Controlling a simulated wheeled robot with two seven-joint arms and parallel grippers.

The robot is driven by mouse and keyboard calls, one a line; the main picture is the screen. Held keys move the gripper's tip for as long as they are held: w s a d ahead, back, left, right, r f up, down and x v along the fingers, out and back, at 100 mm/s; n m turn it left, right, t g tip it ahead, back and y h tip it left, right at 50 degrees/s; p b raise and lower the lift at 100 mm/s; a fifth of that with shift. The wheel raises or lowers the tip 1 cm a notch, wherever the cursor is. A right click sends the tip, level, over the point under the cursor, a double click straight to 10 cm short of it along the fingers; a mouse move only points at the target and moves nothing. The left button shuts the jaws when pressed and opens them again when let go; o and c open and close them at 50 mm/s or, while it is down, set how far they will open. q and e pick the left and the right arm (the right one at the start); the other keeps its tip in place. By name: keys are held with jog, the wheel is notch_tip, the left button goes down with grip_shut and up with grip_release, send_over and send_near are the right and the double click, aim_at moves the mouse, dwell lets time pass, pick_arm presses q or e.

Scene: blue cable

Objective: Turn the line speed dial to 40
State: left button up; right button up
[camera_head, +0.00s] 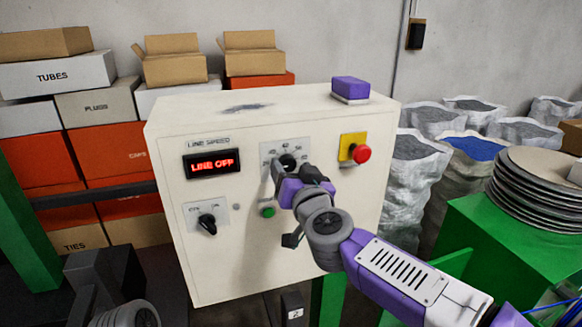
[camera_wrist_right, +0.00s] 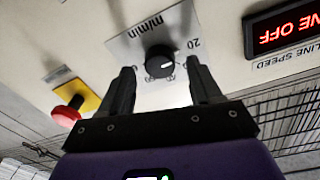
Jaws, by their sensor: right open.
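The line speed dial is a black round knob (camera_wrist_right: 160,62) on a pale scale plate, with a white pointer mark. In the right wrist view, which shows the plate upside down, the pointer aims right and slightly down, near the 20 side; its exact reading is unclear. In the head view the dial (camera_head: 288,162) is partly covered by my gripper. My right gripper (camera_wrist_right: 161,72) is open, its fingers on either side of the dial in that view. Contact is not visible. In the head view my right gripper (camera_head: 292,175) is in front of the panel.
The cream control box (camera_head: 240,265) carries a red LINE OFF display (camera_head: 212,162), a black selector (camera_head: 207,224), a green button (camera_head: 268,211) and a red stop button (camera_head: 361,153). A purple block (camera_head: 350,88) is on top. Boxes stand left, sacks (camera_head: 415,165) right.

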jog(key=shift+w+a, duration=0.2)
jog(key=shift+w, duration=0.3)
jog(key=shift+w, duration=0.1)
jog(key=c, duration=1)
jog(key=shift+c, duration=0.2)
